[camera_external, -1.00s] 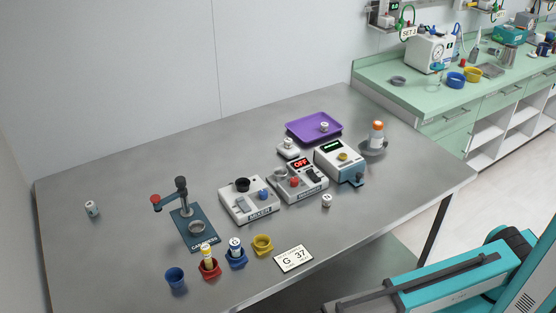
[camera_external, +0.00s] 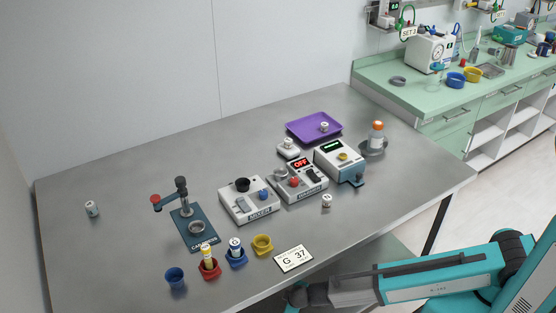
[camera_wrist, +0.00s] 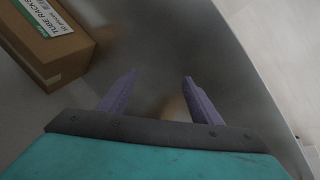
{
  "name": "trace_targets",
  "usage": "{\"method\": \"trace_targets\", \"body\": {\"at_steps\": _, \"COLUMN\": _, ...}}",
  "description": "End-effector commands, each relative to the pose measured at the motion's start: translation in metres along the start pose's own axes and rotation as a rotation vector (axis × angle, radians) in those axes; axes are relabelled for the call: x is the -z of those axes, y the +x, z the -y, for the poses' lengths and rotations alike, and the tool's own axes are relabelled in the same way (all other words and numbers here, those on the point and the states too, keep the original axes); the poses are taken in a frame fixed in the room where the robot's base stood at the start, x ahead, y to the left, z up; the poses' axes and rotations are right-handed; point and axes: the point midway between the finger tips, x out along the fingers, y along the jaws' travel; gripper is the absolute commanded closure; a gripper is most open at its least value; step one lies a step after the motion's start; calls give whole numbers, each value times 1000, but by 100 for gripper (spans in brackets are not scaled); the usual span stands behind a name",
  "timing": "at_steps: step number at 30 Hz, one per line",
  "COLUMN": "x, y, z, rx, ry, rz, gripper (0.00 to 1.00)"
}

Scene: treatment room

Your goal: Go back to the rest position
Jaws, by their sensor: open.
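My gripper (camera_wrist: 158,85) shows in the wrist view with its two purple fingers apart and nothing between them. Below the fingers is a dim grey surface, with a blurred tan patch that I cannot make out. In the external view my teal and dark arm reaches in from the lower right, beside the table's front edge. The gripper's fingers are not visible there. The grey table (camera_external: 120,200) is apart from the arm's visible upper links.
A cardboard tube rack box (camera_wrist: 45,40) is at upper left in the wrist view. On the table stand a mixer (camera_external: 248,200), a warmer (camera_external: 300,188), a capping press (camera_external: 195,235), coloured cups (camera_external: 175,278) and a purple tray (camera_external: 305,125). The table's left part is mostly clear.

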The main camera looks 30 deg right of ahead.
Motion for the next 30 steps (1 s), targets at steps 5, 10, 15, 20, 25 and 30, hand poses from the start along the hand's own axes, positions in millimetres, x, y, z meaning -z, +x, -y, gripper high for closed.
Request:
{"method": "trace_targets", "body": {"at_steps": 5, "x": -45, "y": 27, "z": -47, "rx": 12, "ry": 47, "rz": 111, "gripper": 41}}
{"method": "trace_targets", "body": {"at_steps": 10, "x": -88, "y": 48, "z": -83, "rx": 33, "ry": 89, "rz": 207, "gripper": 41}}
{"method": "trace_targets", "body": {"at_steps": 15, "x": -134, "y": 63, "z": -114, "rx": 61, "ry": 135, "rz": 302, "gripper": 41}}
{"method": "trace_targets", "body": {"at_steps": 20, "x": -178, "y": 72, "z": -137, "rx": 95, "ry": 181, "rz": 387, "gripper": 41}}
{"method": "trace_targets", "body": {"at_steps": 25, "x": -226, "y": 76, "z": -157, "rx": 138, "ry": 232, "rz": 473, "gripper": 41}}
{"method": "trace_targets", "body": {"at_steps": 30, "x": -272, "y": 75, "z": -172, "rx": 188, "ry": 288, "rz": 553, "gripper": 41}}
